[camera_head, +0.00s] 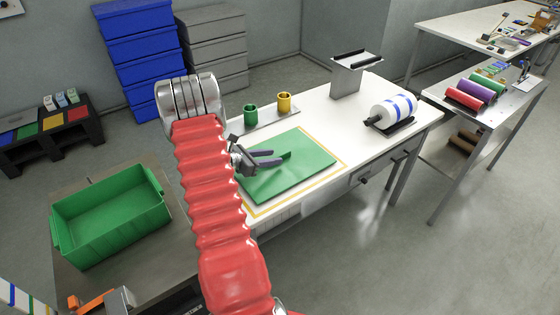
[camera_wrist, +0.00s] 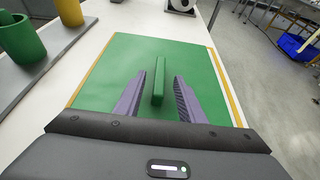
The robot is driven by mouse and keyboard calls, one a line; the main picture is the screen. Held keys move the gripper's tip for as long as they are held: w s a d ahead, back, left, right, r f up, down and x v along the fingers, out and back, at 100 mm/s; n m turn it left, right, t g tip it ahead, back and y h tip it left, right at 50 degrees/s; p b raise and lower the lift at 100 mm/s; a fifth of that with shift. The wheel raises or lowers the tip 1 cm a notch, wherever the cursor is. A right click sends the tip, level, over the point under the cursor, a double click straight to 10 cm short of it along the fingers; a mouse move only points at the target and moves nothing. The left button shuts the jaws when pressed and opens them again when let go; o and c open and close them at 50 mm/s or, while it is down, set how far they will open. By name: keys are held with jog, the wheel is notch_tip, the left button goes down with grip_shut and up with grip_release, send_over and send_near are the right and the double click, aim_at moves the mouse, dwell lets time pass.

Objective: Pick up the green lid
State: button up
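The green lid (camera_head: 300,171) is a flat rectangular plate on the white table, inside a yellow outline. It fills the middle of the wrist view (camera_wrist: 112,62), where a narrow upright green handle (camera_wrist: 159,80) rises from it. My gripper (camera_head: 282,158) is over the lid. In the wrist view its two purple-grey fingers (camera_wrist: 157,88) are apart, one on each side of the handle, with green showing between each finger and the handle. Nothing is held. In the head view the handle is mostly hidden by the fingers.
An open green bin (camera_head: 108,240) stands at the left. A green cup (camera_head: 250,115) and a yellow cup (camera_head: 284,103) stand on a grey strip behind the lid. A blue-and-white roll (camera_head: 393,109) lies at the table's right. Bare white tabletop lies between lid and roll.

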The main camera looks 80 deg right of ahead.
jog(key=shift+x, duration=0.9)
jog(key=shift+c, duration=0.2)
grip_shut()
